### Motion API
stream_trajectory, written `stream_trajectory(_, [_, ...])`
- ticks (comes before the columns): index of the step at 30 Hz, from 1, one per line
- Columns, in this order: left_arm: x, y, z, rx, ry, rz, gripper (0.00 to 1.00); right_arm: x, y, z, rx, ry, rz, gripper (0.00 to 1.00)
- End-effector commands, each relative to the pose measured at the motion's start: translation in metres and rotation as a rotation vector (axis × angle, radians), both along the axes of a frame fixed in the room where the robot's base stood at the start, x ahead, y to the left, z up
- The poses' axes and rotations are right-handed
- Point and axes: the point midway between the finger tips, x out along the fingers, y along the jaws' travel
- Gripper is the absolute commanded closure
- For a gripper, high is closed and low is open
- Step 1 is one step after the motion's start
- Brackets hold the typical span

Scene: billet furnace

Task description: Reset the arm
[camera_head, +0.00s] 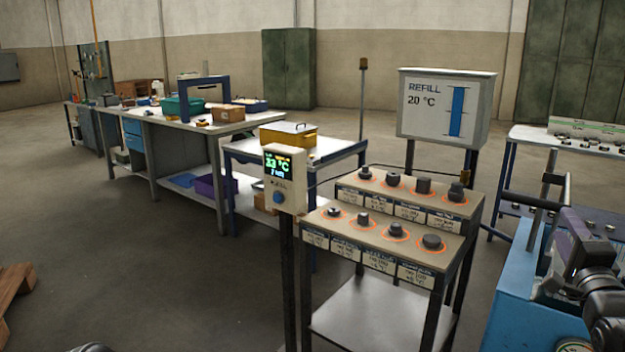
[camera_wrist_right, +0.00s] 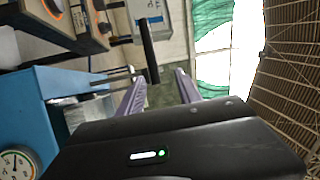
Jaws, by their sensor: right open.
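My right gripper (camera_head: 562,232) is at the right edge of the head view, above the blue furnace unit (camera_head: 522,310). In the right wrist view its two purple-grey fingers (camera_wrist_right: 158,86) stand apart with nothing between them. A black bar handle (camera_wrist_right: 148,50) on metal rods lies just beyond the fingertips, apart from them as far as I can tell. The blue unit (camera_wrist_right: 50,100) also shows at the left of that view, with a round gauge (camera_wrist_right: 16,164). My left gripper is not in view.
A two-tier stand (camera_head: 385,232) with several dark metal pieces on orange rings stands left of the blue unit. A control box (camera_head: 284,180) reads a temperature. Behind are a REFILL sign (camera_head: 445,108), a workbench (camera_head: 190,122) and a side table (camera_head: 600,150). The left floor is mostly clear.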

Motion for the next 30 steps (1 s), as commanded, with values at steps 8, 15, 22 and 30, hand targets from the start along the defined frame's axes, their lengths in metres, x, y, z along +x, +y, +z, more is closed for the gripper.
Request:
stream_trajectory(8, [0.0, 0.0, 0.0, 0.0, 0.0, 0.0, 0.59, 0.0, 0.0, 0.0, 0.0, 0.0, 0.0, 0.59])
stream_trajectory(15, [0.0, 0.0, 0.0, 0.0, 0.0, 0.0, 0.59, 0.0, 0.0, -0.002, -0.085, 0.029, -0.018, 0.59])
stream_trajectory(22, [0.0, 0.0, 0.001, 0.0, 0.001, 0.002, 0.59, -0.006, -0.014, -0.076, -0.378, 0.297, -0.104, 0.59])
stream_trajectory(30, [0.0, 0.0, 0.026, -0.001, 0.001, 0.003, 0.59, -0.017, 0.067, -0.277, -0.572, 0.763, 0.149, 0.59])
